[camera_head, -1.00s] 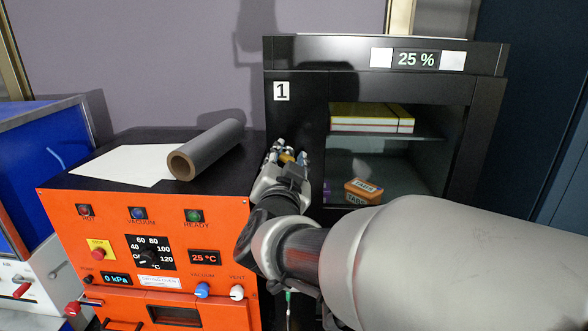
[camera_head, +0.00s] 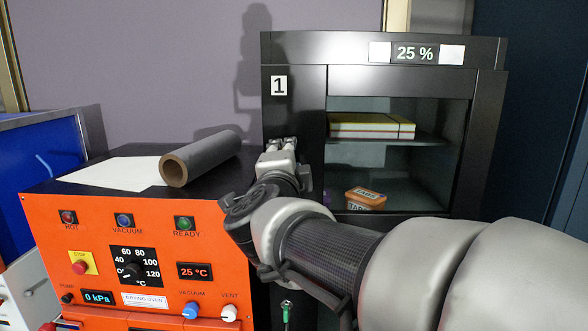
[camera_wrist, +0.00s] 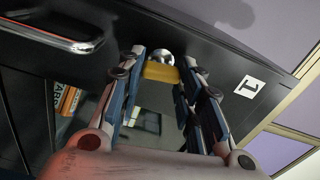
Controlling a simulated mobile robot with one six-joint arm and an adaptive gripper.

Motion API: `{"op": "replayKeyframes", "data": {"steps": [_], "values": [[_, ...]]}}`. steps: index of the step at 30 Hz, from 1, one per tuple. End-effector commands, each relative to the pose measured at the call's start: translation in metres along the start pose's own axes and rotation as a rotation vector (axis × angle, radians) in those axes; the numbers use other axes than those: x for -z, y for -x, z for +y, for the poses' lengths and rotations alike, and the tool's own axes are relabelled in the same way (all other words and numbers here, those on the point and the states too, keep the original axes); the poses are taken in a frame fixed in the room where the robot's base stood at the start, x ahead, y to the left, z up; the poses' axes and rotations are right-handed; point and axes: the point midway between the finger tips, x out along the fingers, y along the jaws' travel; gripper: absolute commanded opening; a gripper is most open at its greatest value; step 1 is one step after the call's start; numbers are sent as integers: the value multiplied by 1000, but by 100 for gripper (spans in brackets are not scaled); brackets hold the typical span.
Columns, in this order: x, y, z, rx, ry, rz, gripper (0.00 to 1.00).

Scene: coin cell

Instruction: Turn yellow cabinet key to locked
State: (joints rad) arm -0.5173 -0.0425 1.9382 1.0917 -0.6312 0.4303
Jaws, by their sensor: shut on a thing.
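My gripper (camera_head: 281,146) is at that panel below the label; the key is hidden there in the head view. In the wrist view, the yellow key (camera_wrist: 160,71) sits between the fingertips of my gripper (camera_wrist: 160,76), in front of a round silver lock (camera_wrist: 161,56). The fingers are shut on the key. The label also shows to the right in the wrist view (camera_wrist: 249,88). I cannot tell the lock's state.
The orange drying oven (camera_head: 140,215) is at the left, with a grey roll (camera_head: 205,157) and a white sheet (camera_head: 115,173) on top. A metal handle (camera_wrist: 75,42) shows in the wrist view.

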Motion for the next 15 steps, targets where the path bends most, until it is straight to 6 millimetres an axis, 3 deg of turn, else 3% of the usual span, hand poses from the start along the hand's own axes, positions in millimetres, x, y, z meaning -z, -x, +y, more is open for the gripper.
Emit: {"op": "replayKeyframes", "data": {"steps": [15], "values": [[0, 0, 1, 0, -155, 0, 9]]}}
